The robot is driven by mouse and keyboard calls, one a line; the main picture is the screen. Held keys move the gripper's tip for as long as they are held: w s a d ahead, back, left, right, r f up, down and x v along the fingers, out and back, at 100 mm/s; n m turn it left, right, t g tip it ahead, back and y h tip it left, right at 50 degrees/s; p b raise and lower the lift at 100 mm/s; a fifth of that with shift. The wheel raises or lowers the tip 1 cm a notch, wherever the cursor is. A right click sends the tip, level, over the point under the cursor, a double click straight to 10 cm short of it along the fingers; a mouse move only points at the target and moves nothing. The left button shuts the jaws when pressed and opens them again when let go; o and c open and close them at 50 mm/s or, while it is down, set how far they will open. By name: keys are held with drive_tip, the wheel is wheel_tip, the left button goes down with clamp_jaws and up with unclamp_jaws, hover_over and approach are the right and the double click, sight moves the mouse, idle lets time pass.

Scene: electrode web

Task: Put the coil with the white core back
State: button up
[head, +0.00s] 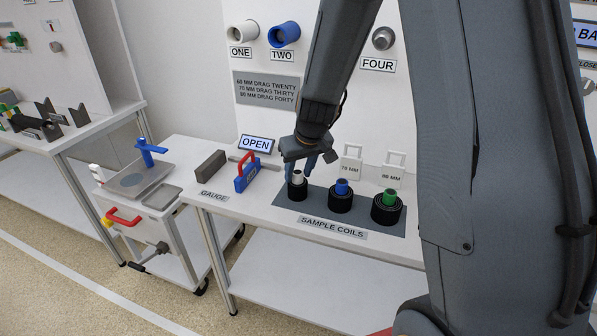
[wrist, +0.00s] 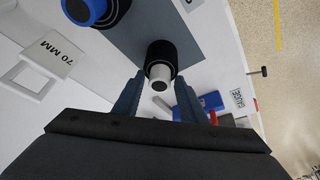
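The coil with the white core (head: 297,189) is a black roll with a white tube standing out of its top. It stands upright at the left end of the grey mat (head: 314,215) labelled SAMPLE COILS. My gripper (head: 308,165) is just above it, pointing down. In the wrist view the coil (wrist: 160,54) lies beyond my fingertips. Its white core (wrist: 160,77) is between the two fingers of my gripper (wrist: 158,84), with a gap visible on each side. The gripper looks open and holds nothing.
A blue-core coil (head: 341,198) and a green-core coil (head: 386,208) stand to the right on the mat. A blue gauge with a red handle (head: 246,172) and a grey block (head: 210,166) lie left. Wall pegs are labelled ONE (head: 250,32), TWO (head: 285,34) and FOUR (head: 383,38).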

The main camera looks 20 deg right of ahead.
drive_tip(key=shift+o, duration=0.2)
drive_tip(key=shift+s+r, duration=0.1)
drive_tip(key=shift+r, duration=0.45)
drive_tip(key=a+v, duration=0.1)
drive_tip(key=v, duration=1)
drive_tip(key=s+f+m+g, duration=0.1)
drive_tip(key=s+f, duration=0.3)
drive_tip(key=s, duration=0.6)
drive_tip(key=s+f+g, duration=0.2)
drive_tip(key=s+f, duration=0.2)
drive_tip(key=s, duration=0.6)
drive_tip(key=shift+f+m+g+h+b, duration=0.2)
drive_tip(key=shift+m+g+h+b, duration=0.1)
drive_tip(key=shift+m+g+b, duration=0.1)
drive_tip(key=shift+s, duration=0.15)
